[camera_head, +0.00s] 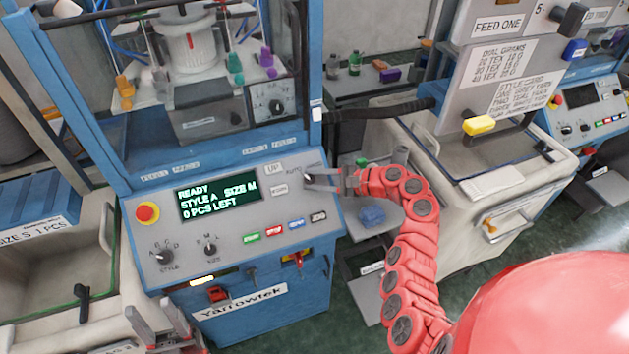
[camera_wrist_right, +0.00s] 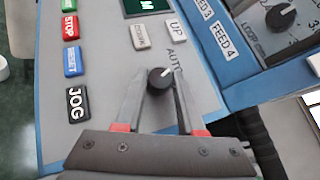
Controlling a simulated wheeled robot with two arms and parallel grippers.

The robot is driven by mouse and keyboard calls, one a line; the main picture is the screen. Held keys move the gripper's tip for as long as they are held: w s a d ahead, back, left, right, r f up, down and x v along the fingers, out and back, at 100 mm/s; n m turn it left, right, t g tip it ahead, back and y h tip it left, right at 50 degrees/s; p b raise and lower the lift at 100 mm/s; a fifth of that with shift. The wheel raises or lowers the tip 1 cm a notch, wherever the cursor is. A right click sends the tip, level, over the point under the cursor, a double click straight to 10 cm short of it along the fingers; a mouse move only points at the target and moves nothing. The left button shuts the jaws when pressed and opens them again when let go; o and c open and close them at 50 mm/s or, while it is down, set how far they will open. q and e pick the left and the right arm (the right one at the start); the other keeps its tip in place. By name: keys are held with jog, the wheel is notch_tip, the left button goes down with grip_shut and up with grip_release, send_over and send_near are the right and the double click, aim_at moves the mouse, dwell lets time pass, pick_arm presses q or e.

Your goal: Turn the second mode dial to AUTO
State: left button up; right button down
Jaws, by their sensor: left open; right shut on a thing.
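The mode dial (camera_wrist_right: 160,78) is a small dark knob on the sloped grey panel, beside the label AUTO. In the right wrist view a light mark shows on the knob's side toward that label. My right gripper (camera_wrist_right: 155,82) has its fingers on either side of the knob, shut on it. In the head view my right gripper (camera_head: 318,180) reaches the panel's right end from the red arm and partly hides the knob. My left gripper (camera_head: 155,312) is open and empty at the lower left, in front of the blue machine.
The green screen (camera_head: 218,200) reads READY, STYLE A, SIZE M, 0 PCS LEFT. STYLE (camera_head: 163,256) and SIZE (camera_head: 210,249) dials, an emergency button (camera_head: 147,213) and several coloured buttons share the panel. UP (camera_wrist_right: 176,31) and another button lie close to the right gripper. A black hose (camera_head: 375,110) runs behind.

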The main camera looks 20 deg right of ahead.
dwell(0.4)
jog(key=c, duration=0.5)
grip_release()
jog(key=shift+d, duration=0.1)
jog(key=shift+b+v, duration=1.05)
jog(key=shift+v, duration=7.55)
